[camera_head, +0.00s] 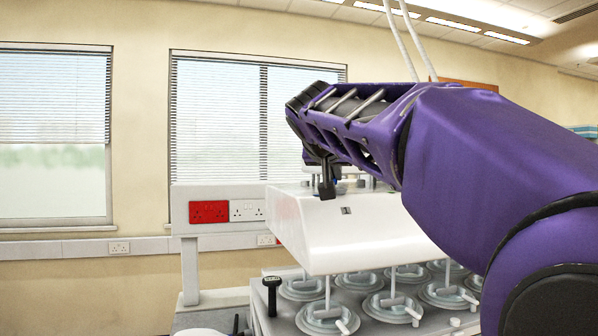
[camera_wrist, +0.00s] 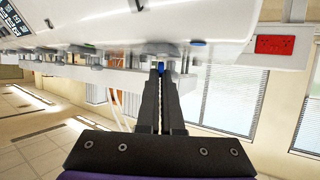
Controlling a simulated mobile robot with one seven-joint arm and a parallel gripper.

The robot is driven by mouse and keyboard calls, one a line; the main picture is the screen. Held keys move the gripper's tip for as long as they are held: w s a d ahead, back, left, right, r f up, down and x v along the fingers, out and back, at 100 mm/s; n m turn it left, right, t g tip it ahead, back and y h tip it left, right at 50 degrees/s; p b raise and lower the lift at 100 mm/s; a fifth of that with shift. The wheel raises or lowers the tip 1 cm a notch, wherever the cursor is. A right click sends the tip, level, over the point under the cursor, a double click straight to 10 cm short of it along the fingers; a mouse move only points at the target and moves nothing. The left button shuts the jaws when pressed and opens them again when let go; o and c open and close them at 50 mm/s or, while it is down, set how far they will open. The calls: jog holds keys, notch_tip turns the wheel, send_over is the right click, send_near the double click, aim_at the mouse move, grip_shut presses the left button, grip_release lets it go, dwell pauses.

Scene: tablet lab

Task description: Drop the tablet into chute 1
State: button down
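My gripper (camera_head: 326,188) hangs from the purple arm, its black fingers pointing down over the white head of the tablet testing machine (camera_head: 350,230). In the wrist view the fingers of my gripper (camera_wrist: 160,70) are close together, with a small blue piece, seemingly the tablet (camera_wrist: 161,67), between their tips. The wrist view is upside down. A round grey fitting (camera_wrist: 160,48) on the machine top lies just beyond the fingertips; other such fittings form a row. Whether the tips touch it is unclear. I cannot read which fitting is chute 1.
Several lidded vessels (camera_head: 327,318) with shafts stand under the machine head. A black-handled post (camera_head: 272,290) rises at its left front. Green (camera_wrist: 90,45) and blue (camera_wrist: 198,43) discs sit on the machine top. Red sockets (camera_head: 209,212) are behind.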

jog(key=c, duration=1)
grip_release()
